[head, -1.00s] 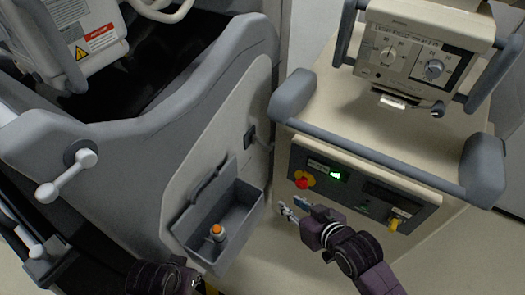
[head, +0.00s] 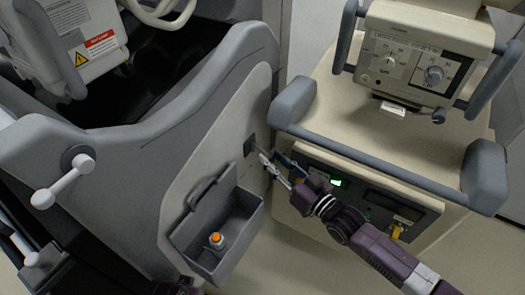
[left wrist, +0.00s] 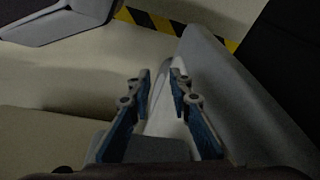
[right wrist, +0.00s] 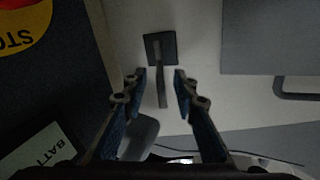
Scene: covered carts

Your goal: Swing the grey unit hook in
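The grey unit (head: 215,125) fills the left of the head view. Its hook (head: 249,145) is a small dark square plate with a bar, on the light side panel facing the cart. In the right wrist view the hook's bar (right wrist: 162,88) sticks out from the plate toward the camera. My right gripper (head: 271,167) is open close to the hook; in its wrist view the fingertips (right wrist: 160,76) stand on either side of the bar, with gaps visible. My left gripper (left wrist: 162,76) is open and empty, low down near the floor; its fingers are out of the head view.
The beige cart (head: 330,95) with a grey handle bar (head: 370,160) stands close on the right, leaving a narrow gap. An open grey bin (head: 185,235) holds an orange-topped item (head: 216,239). A white crank (head: 65,180) sticks out at left.

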